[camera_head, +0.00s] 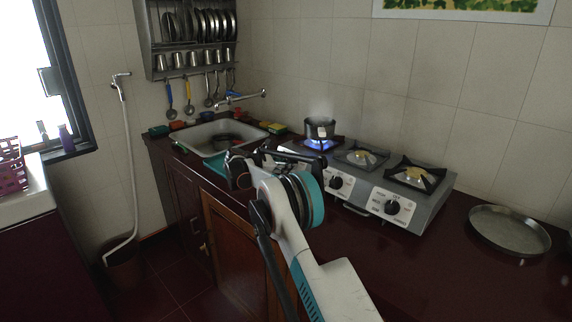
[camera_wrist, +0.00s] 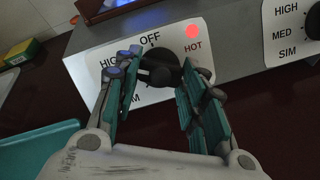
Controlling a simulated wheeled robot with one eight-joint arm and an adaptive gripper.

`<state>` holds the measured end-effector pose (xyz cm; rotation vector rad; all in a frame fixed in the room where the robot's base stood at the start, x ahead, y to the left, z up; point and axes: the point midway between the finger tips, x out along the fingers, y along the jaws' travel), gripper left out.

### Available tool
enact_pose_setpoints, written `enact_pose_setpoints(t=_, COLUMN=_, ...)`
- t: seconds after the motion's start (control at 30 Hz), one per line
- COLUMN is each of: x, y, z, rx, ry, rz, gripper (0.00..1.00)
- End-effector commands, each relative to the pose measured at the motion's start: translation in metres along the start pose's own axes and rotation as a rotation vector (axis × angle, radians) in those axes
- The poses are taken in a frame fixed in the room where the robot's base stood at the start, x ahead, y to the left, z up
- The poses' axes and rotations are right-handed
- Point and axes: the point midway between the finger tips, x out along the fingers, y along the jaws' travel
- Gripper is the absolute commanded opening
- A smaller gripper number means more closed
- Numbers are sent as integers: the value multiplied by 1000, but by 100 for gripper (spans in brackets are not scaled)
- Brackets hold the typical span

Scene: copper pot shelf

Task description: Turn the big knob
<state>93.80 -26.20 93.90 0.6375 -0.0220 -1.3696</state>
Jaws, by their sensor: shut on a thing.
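The black stove knob (camera_wrist: 158,70) sits on a white dial plate marked OFF, HIGH and SIM, with a glowing red HOT light beside it. My gripper (camera_wrist: 160,87) is shut on this knob, with one teal finger pad on each side; the left finger covers part of the dial lettering. In the head view my gripper (camera_head: 285,157) is at the left end of the stove (camera_head: 428,212), and my arm hides this knob. The left burner (camera_head: 318,146) burns with a blue flame under a small steaming pot (camera_head: 319,128).
Two other knobs, a middle one (camera_head: 336,182) and a right one (camera_head: 392,207), are on the stove front. A sink (camera_head: 222,136) lies to the left. A round metal tray (camera_head: 508,230) lies on the counter at right. The dark counter before the stove is mostly clear.

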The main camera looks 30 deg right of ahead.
Motion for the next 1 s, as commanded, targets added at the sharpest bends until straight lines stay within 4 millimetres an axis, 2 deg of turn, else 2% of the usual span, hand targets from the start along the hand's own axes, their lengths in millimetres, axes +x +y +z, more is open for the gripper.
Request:
enact_pose_setpoints(t=0.37, x=0, y=2, z=1, rx=115, ry=0, rz=-22, gripper=14)
enact_pose_setpoints(t=1.0, x=0, y=4, z=3, rx=678, ry=0, rz=-136, gripper=14)
